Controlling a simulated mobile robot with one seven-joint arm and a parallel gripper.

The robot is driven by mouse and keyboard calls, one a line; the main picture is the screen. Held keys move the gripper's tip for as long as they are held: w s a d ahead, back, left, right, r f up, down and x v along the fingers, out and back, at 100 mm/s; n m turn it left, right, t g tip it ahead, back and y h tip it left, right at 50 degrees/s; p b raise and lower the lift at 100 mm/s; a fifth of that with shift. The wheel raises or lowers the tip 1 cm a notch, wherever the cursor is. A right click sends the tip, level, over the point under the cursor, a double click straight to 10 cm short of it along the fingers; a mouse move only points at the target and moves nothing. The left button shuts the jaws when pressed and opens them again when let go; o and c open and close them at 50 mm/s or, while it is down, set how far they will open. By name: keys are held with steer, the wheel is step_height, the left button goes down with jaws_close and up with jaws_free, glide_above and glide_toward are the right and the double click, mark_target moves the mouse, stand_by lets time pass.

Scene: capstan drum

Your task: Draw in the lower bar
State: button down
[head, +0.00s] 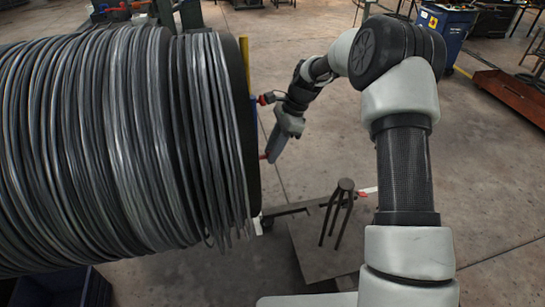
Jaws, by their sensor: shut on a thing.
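The large drum (120,140), wound with grey wire, fills the left of the head view. Two small red-ended bars stick out at its right side. The upper bar (266,99) is beside my wrist. The lower bar (263,156) shows only as a short red piece by the drum's dark flange. My gripper (271,157) points down and left, with its fingertips at the lower bar, and is shut on it. The fingers and the flange hide most of this bar.
A dark stand with several prongs (344,205) rises from a floor plate (320,255) below my arm. A blue bin (60,290) is at the lower left. A blue cabinet (445,35) and a rusty tray (515,95) stand at the back right. The floor between is clear.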

steer(key=r+p, duration=0.1)
steer(key=r, duration=0.3)
steer(key=shift+w+r, duration=0.1)
steer(key=shift+w, duration=0.1)
steer(key=c, duration=1.5)
jaws_free()
steer(key=shift+r, duration=0.1)
steer(key=shift+c, duration=0.2)
steer(key=shift+o, duration=0.5)
steer(key=shift+s, duration=0.15)
steer(key=shift+f, duration=0.2)
steer(key=p+v, duration=0.1)
steer(key=v, duration=1.6)
steer(key=shift+r, duration=0.2)
steer(key=shift+d, duration=0.1)
